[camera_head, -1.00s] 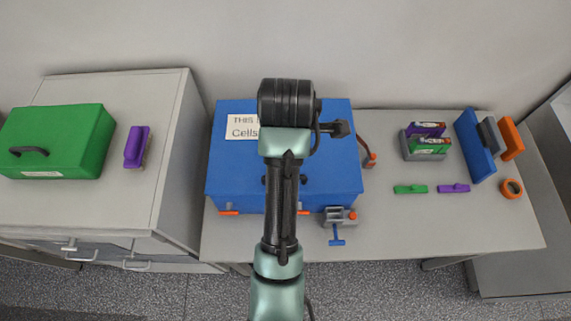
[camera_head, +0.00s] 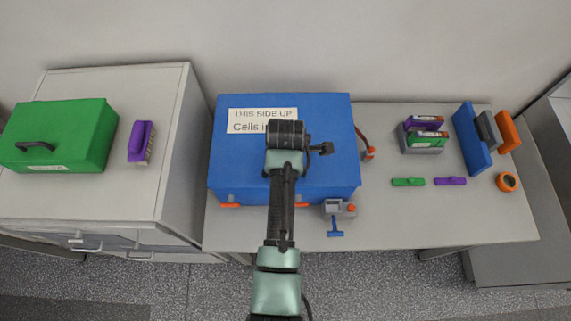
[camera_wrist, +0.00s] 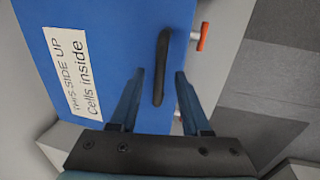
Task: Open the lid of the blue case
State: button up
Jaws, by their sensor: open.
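The blue case (camera_head: 235,165) stands shut on the grey table, with a white label (camera_head: 250,121) on its lid and orange latches (camera_head: 230,205) along its front. In the wrist view the lid (camera_wrist: 120,25) fills the left half, with the label (camera_wrist: 74,75) and a black handle (camera_wrist: 161,67). One latch (camera_wrist: 203,36) shows there beyond the lid's edge. My gripper (camera_wrist: 159,76) is open and empty. Its fingertips appear either side of the handle's near end; whether they touch it I cannot tell. In the head view my arm hides the handle and the fingers.
A small clamp-like tool (camera_head: 337,211) is at the case's front right. A battery holder (camera_head: 424,141), green and purple pieces and an orange ring (camera_head: 507,182) lie to the right. A green case (camera_head: 75,135) and purple brush (camera_head: 141,142) are on the left cabinet.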

grip_shut()
dwell(1.4)
